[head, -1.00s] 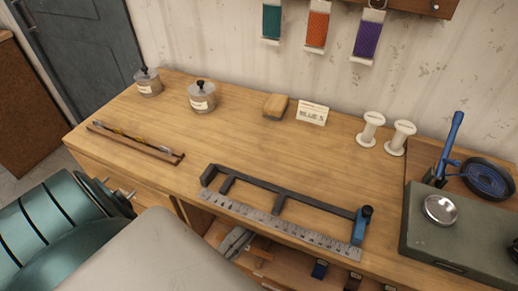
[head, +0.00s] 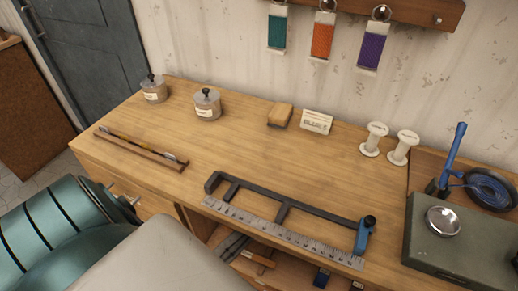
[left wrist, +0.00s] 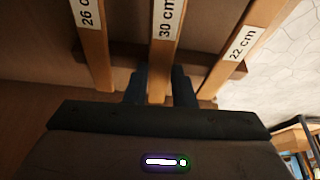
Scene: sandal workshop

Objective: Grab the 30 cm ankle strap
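In the left wrist view, a tan strap labelled 30 cm (left wrist: 162,60) runs down the middle, between the two dark fingers of my left gripper (left wrist: 160,88). One finger lies close on each side of it. I cannot tell whether they touch it. A strap labelled 26 cm (left wrist: 92,50) is to the left and a strap labelled 22 cm (left wrist: 232,55) is to the right, both clear of the fingers. My right gripper is not in view.
The head view shows a wooden workbench (head: 150,200) with a black bar frame (head: 290,205), a steel ruler (head: 280,232), two lidded jars (head: 207,104), white spools (head: 375,140) and a grey box (head: 450,262). Coloured webbing (head: 322,40) hangs on the wall.

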